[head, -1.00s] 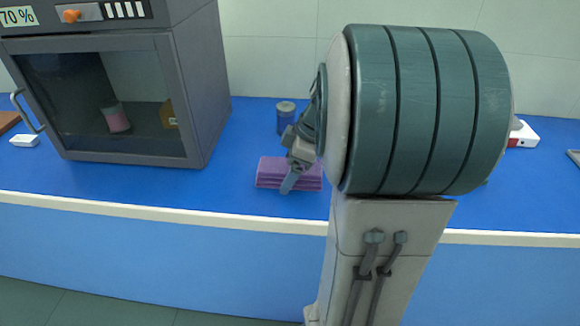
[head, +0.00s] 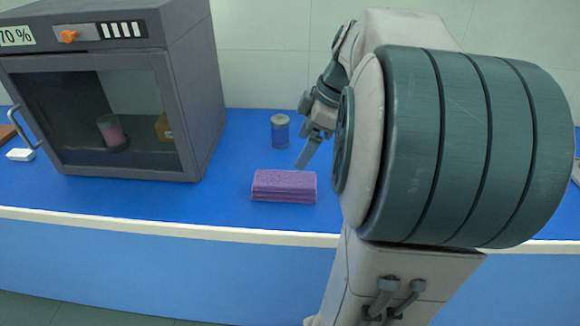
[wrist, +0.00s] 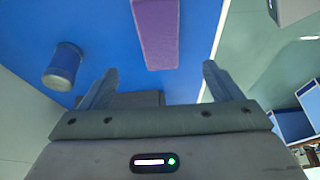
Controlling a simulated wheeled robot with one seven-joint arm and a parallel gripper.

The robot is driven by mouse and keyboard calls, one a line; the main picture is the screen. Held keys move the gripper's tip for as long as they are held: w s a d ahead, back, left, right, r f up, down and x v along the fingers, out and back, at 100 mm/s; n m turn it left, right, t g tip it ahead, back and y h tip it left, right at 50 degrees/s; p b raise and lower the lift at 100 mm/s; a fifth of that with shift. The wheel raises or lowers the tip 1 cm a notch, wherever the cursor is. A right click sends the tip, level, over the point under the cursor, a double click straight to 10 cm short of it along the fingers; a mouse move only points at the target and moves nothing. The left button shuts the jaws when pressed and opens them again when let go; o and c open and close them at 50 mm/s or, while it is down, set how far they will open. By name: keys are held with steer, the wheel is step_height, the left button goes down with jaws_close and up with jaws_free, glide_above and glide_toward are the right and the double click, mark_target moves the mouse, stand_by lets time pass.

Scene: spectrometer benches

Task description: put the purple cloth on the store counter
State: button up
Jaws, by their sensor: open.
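The purple cloth (head: 284,186) lies folded in a stack on the blue counter (head: 228,196), close to its front edge. In the wrist view the cloth (wrist: 156,32) shows beyond and between the fingertips, apart from them. I cannot tell whether the blue counter is the store counter.
A grey cabinet (head: 195,80) with a glass door stands left of the cloth; a jar with pink contents (head: 112,132) is inside. A blue jar (head: 280,130) stands behind the cloth. A small white object (head: 20,155) lies at far left. The counter between cabinet and cloth is clear.

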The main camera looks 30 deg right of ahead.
steer(key=shift+s+a+f+m+h, duration=0.55)
steer(key=shift+s+a+f+m, duration=1.15)
steer(key=shift+a, duration=0.85)
steer(key=shift+s+a+f+m+h, duration=0.6)
steer(key=shift+s+a+f+m, duration=0.8)
steer(key=shift+a+f+m, duration=0.85)
steer(key=shift+s+a+f+m+h, duration=0.55)
steer(key=shift+s+a+f+m, duration=0.9)
steer(key=shift+a, duration=1.4)
steer(key=shift+s+r, duration=0.1)
